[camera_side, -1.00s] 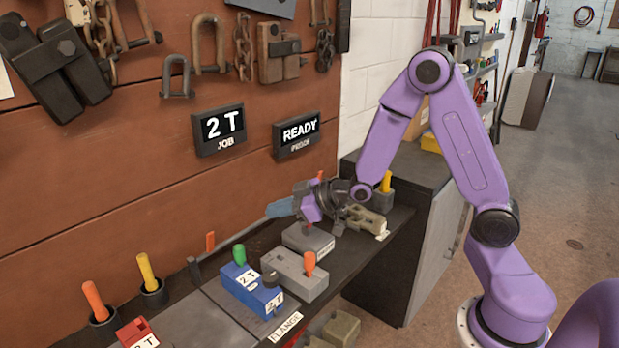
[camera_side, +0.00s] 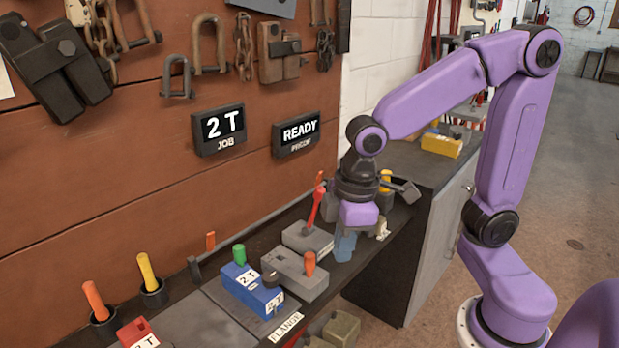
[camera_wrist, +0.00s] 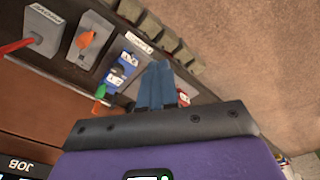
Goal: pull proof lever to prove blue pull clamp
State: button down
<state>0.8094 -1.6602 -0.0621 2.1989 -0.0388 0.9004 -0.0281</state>
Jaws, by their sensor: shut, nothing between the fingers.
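The blue pull clamp (camera_side: 249,287), marked 2 T and with a green handle (camera_side: 239,254), sits on a grey plate on the bench; it also shows in the wrist view (camera_wrist: 126,62). The red proof lever (camera_side: 316,206) stands almost upright from a grey block (camera_side: 307,240); in the wrist view the lever (camera_wrist: 16,46) is at the left edge. My gripper (camera_side: 344,246) points down just right of that block, apart from the lever. Its blue fingers (camera_wrist: 155,86) are together in the wrist view, with nothing between them.
A grey block with an orange knob (camera_side: 296,275) stands between the clamp and the lever block. A red 2 T block (camera_side: 139,334) and orange (camera_side: 96,301) and yellow (camera_side: 147,272) handles in cups are at left. Signs read 2 T JOB (camera_side: 219,129) and READY PROOF (camera_side: 297,134).

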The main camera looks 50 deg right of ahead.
jog(key=w+r+m+g+h, duration=0.15)
jog(key=w+r, duration=0.35)
jog(key=w, duration=0.5)
jog(key=w+d+r+m, duration=0.1)
jog(key=w+d+m, duration=0.2)
jog(key=w+d, duration=0.5)
jog(key=w+d+r+m, duration=0.1)
jog(key=w+d+m, duration=0.2)
jog(key=w, duration=0.9)
jog(key=w+d+f+m+g, duration=0.2)
jog(key=w+d+m, duration=0.1)
jog(key=d, duration=0.8)
jog(key=s+d+f, duration=0.1)
jog(key=s+f, duration=0.4)
jog(key=f, duration=0.6)
jog(key=shift+s+d, duration=0.2)
jog(key=shift+s, duration=0.15)
jog(key=shift+s+t, duration=0.2)
jog(key=shift+t, duration=0.15)
